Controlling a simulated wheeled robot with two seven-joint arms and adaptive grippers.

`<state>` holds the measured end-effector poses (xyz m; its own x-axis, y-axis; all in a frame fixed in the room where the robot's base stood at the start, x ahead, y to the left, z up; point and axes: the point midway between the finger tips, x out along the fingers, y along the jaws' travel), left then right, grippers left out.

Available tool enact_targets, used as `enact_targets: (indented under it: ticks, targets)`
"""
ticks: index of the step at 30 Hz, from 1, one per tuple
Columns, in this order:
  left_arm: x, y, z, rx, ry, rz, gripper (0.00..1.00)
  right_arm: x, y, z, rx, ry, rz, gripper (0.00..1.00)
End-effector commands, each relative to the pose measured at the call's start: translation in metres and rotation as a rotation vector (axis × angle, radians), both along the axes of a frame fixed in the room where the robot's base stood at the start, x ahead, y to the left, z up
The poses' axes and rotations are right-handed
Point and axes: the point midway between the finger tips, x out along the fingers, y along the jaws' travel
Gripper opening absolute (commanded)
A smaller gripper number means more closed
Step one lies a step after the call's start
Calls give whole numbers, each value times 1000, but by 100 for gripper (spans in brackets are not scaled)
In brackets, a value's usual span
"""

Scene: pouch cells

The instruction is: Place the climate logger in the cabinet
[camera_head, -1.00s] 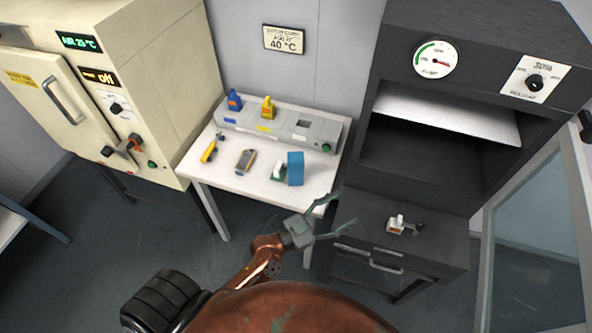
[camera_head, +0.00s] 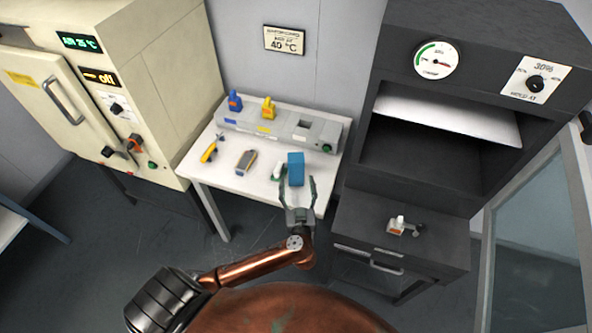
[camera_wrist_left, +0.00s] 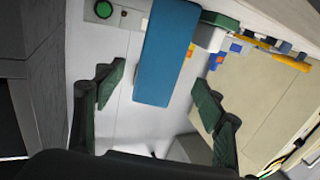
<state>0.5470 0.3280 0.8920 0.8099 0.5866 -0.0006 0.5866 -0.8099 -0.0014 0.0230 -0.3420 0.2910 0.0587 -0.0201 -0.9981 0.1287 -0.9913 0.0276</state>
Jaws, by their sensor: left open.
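An upright blue block (camera_head: 296,165) stands near the front right of the white table; I cannot tell for sure whether it is the climate logger. My left gripper (camera_head: 297,183) is open at its near side, fingers pointing at it. In the left wrist view the blue block (camera_wrist_left: 165,48) lies between the lines of the open fingers (camera_wrist_left: 160,88), with gaps on both sides and no visible contact. The dark cabinet (camera_head: 372,70) stands at right, with a bright shelf (camera_head: 445,112) inside and its glass door (camera_head: 535,240) swung open. My right gripper is not in view.
A small white and green item (camera_head: 278,172) stands close left of the block. A grey-yellow device (camera_head: 246,161) and yellow tool (camera_head: 209,152) lie further left. A grey rack (camera_head: 285,127) runs behind. A small white item (camera_head: 397,224) sits on the cabinet's lower ledge.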

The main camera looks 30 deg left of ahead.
Motion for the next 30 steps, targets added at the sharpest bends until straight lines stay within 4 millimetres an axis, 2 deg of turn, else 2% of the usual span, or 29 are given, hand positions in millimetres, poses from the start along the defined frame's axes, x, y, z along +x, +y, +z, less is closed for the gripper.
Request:
enact_targets:
  ticks: [16, 25, 30]
  targets:
    - [55, 39, 0, 1, -1, 1, 64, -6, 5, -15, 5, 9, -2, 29]
    - [59, 42, 1, -1, -1, 1, 64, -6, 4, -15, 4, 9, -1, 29]
    - [59, 42, 1, -1, -1, 1, 53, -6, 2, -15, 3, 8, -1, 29]
